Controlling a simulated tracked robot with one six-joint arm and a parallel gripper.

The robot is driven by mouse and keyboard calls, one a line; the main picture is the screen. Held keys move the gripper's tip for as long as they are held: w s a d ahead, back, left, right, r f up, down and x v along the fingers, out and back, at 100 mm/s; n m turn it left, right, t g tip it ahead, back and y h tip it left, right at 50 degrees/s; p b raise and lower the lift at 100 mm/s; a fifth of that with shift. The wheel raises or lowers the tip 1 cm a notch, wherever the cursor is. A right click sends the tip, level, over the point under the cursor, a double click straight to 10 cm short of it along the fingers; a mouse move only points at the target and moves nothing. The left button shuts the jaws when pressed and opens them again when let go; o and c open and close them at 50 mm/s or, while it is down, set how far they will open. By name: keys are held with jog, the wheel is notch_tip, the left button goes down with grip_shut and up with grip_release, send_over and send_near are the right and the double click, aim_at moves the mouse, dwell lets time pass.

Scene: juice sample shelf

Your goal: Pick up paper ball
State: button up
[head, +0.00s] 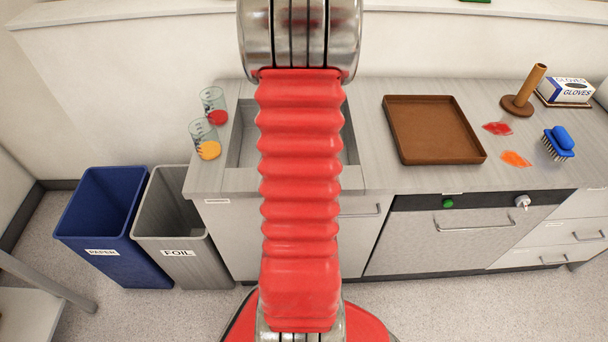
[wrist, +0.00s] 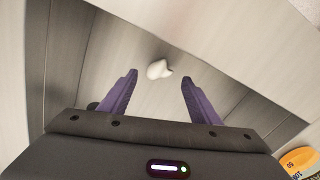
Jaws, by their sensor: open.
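The small white paper ball (wrist: 158,69) shows in the wrist view, lying on the light grey floor of the sink basin. My gripper (wrist: 158,77) has two purple fingers spread apart, with nothing held between them. The ball appears between and slightly beyond the fingertips; how far below them it lies I cannot tell. In the head view my red arm covers the middle of the sink (head: 246,145), hiding the ball and the gripper.
Two beakers, with red (head: 217,116) and orange (head: 208,149) contents, stand left of the sink. A brown tray (head: 475,157) is to its right. Red (head: 497,128) and orange spills (head: 515,159), a brush (head: 559,142) and a glove box (head: 566,90) lie farther right. Blue (head: 110,230) and grey bins (head: 172,230) stand left.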

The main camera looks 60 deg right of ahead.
notch_tip(320, 180, down, 4)
jog(key=shift+a+f, duration=0.1)
jog(key=shift+c, duration=0.3)
dwell(0.3)
jog(key=c, duration=1.1)
